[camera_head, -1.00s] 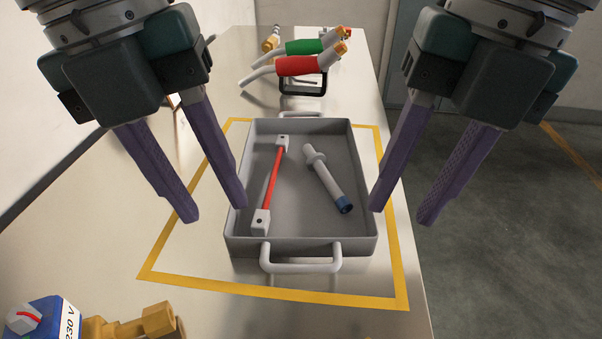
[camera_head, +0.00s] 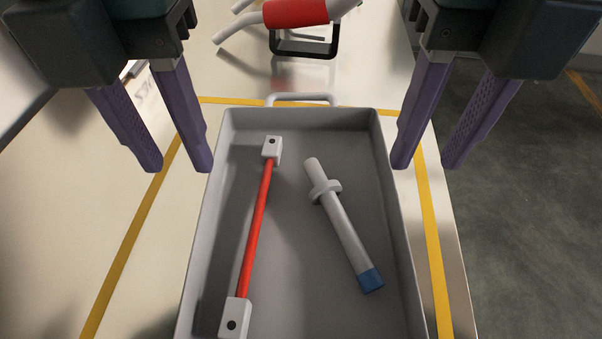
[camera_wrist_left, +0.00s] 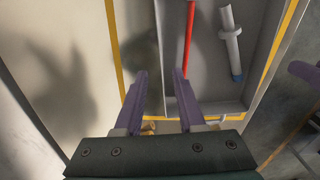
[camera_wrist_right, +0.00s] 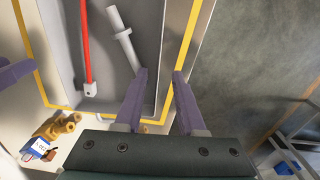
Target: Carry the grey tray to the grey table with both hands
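The grey tray (camera_head: 300,114) lies on a pale shiny table inside a yellow taped outline, with a light handle (camera_head: 302,98) at its far end. In it lie a red rod with white end blocks (camera_head: 257,225) and a grey-white tube with a blue tip (camera_head: 340,225). My left gripper (camera_head: 180,170) is open and empty at the tray's left side. My right gripper (camera_head: 425,167) is open and empty at its right side. In the left wrist view my left gripper (camera_wrist_left: 158,85) has its fingers apart near the tray's side wall; my right gripper's fingers (camera_wrist_right: 160,85) are likewise apart in the right wrist view.
A red-sleeved tool (camera_head: 297,12) on a black stand (camera_head: 305,45) stands beyond the tray. Brass fittings (camera_wrist_right: 58,126) and a blue box (camera_wrist_right: 38,150) sit on the table near the tray's near end. The table's right edge drops to dark floor (camera_head: 540,220).

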